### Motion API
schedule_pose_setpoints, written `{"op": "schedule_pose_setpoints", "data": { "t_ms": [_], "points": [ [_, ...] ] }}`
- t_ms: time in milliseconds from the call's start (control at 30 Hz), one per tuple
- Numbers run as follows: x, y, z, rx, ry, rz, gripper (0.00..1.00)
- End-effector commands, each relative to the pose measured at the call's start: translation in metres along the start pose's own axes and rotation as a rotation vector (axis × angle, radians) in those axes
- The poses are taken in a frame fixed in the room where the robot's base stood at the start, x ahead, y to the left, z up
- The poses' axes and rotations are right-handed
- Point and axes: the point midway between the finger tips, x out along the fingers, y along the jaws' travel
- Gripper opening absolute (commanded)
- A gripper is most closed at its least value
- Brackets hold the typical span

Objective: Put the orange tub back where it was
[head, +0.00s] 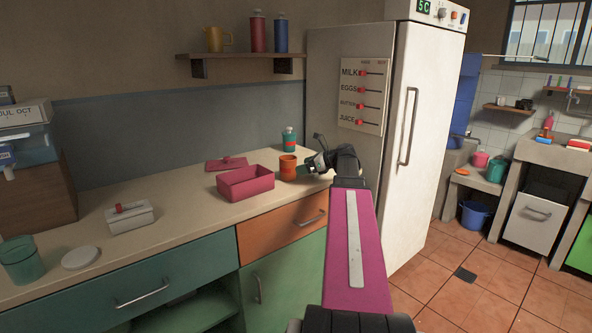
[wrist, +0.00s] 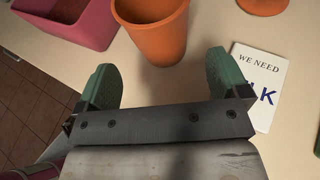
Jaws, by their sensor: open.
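The orange tub (head: 288,168) stands upright on the counter, right of a pink box and next to the fridge. In the wrist view the orange tub (wrist: 152,32) is open-topped and just beyond my fingertips. A round orange piece (wrist: 263,5), perhaps its lid, lies further off at the top edge of that view. My gripper (wrist: 162,78) is open, its two green fingers apart with bare counter between them. In the head view my gripper (head: 310,166) is low over the counter, just right of the tub. No gap can be judged exactly there.
The pink box (head: 246,183) is left of the tub, its pink lid (head: 226,163) behind it. A teal bottle (head: 289,140) stands near the wall. A "WE NEED" card (wrist: 256,85) lies beside my right finger. The white fridge (head: 410,130) bounds the right side.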

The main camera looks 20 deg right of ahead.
Motion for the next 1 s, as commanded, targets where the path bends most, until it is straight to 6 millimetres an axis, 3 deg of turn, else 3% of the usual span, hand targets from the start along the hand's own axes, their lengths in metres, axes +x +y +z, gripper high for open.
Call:
{"op": "schedule_pose_setpoints", "data": {
  "t_ms": [200, 400, 1000],
  "points": [
    [-0.041, 0.0, 0.0, 0.0, -0.001, -0.002, 0.94],
    [-0.059, 0.0, 0.0, 0.0, -0.001, -0.001, 0.94],
    [-0.063, 0.0, 0.0, 0.0, 0.0, 0.0, 0.94]
  ]
}}
